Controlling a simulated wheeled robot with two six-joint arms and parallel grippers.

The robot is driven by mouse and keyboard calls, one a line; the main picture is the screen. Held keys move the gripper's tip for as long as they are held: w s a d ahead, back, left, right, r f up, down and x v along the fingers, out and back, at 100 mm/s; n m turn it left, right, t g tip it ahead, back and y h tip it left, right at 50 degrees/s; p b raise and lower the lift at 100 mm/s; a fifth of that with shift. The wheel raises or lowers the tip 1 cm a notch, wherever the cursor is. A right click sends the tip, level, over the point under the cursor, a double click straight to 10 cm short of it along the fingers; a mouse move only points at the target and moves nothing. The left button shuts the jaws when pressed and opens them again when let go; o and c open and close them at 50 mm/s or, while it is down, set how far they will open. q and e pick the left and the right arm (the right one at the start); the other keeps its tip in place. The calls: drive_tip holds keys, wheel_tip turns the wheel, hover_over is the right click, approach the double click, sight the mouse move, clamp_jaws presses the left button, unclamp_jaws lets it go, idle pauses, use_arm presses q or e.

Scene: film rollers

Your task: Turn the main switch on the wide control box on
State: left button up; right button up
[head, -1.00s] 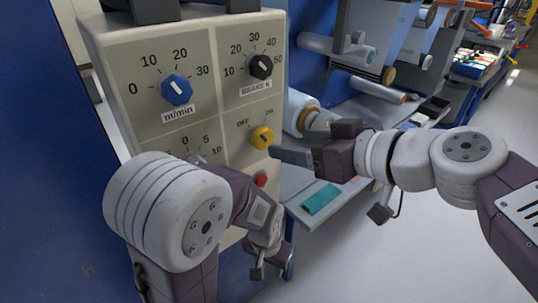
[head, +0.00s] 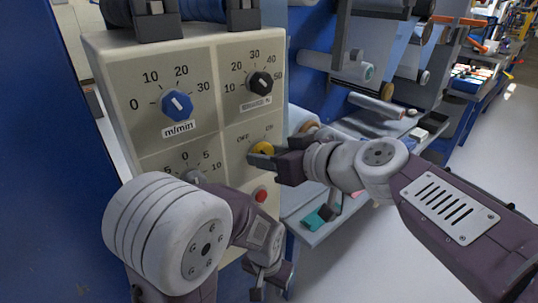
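The wide control box (head: 130,75) is a beige panel with several knobs. The yellow main switch (head: 263,148) sits at its right, below OFF and ON labels. My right gripper (head: 260,159) is at the yellow knob, its dark fingers reaching in from the right and covering the knob's lower part. Whether they touch or grip it I cannot tell, and the knob's pointer is not clear. My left gripper (head: 270,286) hangs low in front of the box's lower right, open and empty, pointing down.
A blue knob (head: 177,104), a black knob (head: 260,82) and a red button (head: 261,196) are on the same panel. My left arm hides the panel's lower left. A shelf with a teal item (head: 318,218) lies behind, and open floor is at the right.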

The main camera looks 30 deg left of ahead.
drive_tip(key=c, duration=0.3)
drive_tip(key=shift+w+d+f+m+g+y+b, duration=0.1)
drive_tip(key=shift+m+g+y+b, duration=0.6)
drive_tip(key=shift+m+b, duration=0.75)
drive_tip(key=shift+w+a+f+m+g+y+b, duration=0.1)
drive_tip(key=shift+m+g+y+b, duration=0.7)
drive_tip(key=shift+m, duration=1.1)
drive_tip(key=shift+w+d+f+m+g+y+b, duration=0.1)
drive_tip(key=shift+m+g+y+b, duration=0.55)
drive_tip(key=shift+m+b, duration=0.95)
drive_tip(key=shift+m, duration=0.25)
